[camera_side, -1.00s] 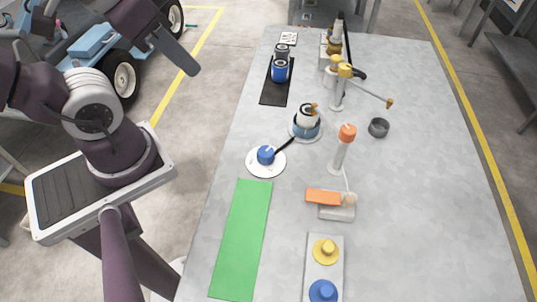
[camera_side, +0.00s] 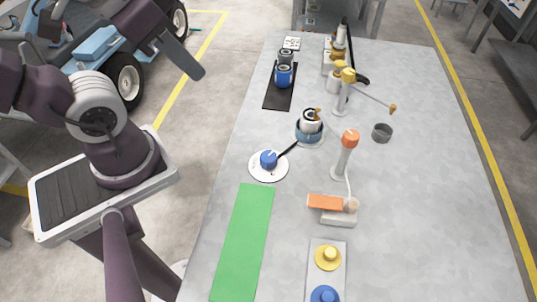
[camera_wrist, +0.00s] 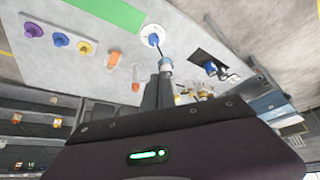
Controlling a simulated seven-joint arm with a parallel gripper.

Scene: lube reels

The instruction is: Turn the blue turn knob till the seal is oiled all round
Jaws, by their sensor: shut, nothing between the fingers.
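The blue turn knob (camera_side: 268,160) sits on a white round disc (camera_side: 255,172) near the table's left edge. The knob also shows in the wrist view (camera_wrist: 153,39). A dark rod (camera_side: 288,150) runs from it to a white cylinder (camera_side: 309,127) on a blue-grey round base, with a small orange-brown part at its top. I cannot make out the seal or any oil on it. My gripper (camera_wrist: 159,78) is shut and empty in the wrist view. It is apart from the knob, and its fingers partly cover the things behind them.
A green mat (camera_side: 243,240) lies in front of the knob. An orange-topped post (camera_side: 344,155) and an orange block (camera_side: 325,202) stand to the right. Yellow (camera_side: 328,256) and blue (camera_side: 324,294) knobs are at the front. A black mat (camera_side: 273,100) with cans lies behind.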

